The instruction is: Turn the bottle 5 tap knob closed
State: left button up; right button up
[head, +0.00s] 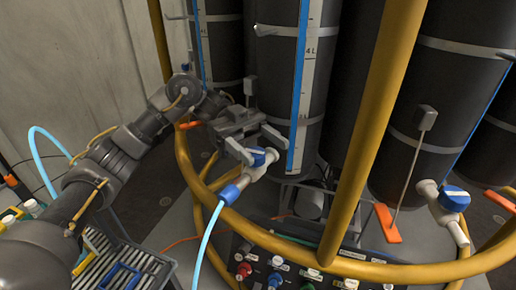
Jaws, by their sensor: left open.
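A white tap with a blue knob (258,157) sticks out at the foot of the middle dark bottle (272,62). A blue fitting (232,190) joins the tap to a light blue hose. My left gripper (256,145) is open at this tap, with one finger on each side of the knob's upper part. I cannot tell whether the fingers touch the knob. A second tap with a blue knob (455,198) sits on the right-hand bottle (438,85). No bottle number is readable, so I cannot tell which is bottle 5. My right gripper is out of view.
A yellow ring rail (290,252) curves in front of the bottles, and a yellow upright post (362,130) stands between the two taps. A panel with coloured connectors (272,262) lies below the rail. A grey wall is at left.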

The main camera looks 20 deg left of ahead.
pick_arm(q)
jog(key=s+d+r, duration=0.3)
jog(key=s+r, duration=0.6)
jog(key=s, duration=0.4)
jog(key=shift+s+r+p, duration=0.15)
jog(key=shift+s+p, duration=0.05)
jog(key=shift+p, duration=0.2)
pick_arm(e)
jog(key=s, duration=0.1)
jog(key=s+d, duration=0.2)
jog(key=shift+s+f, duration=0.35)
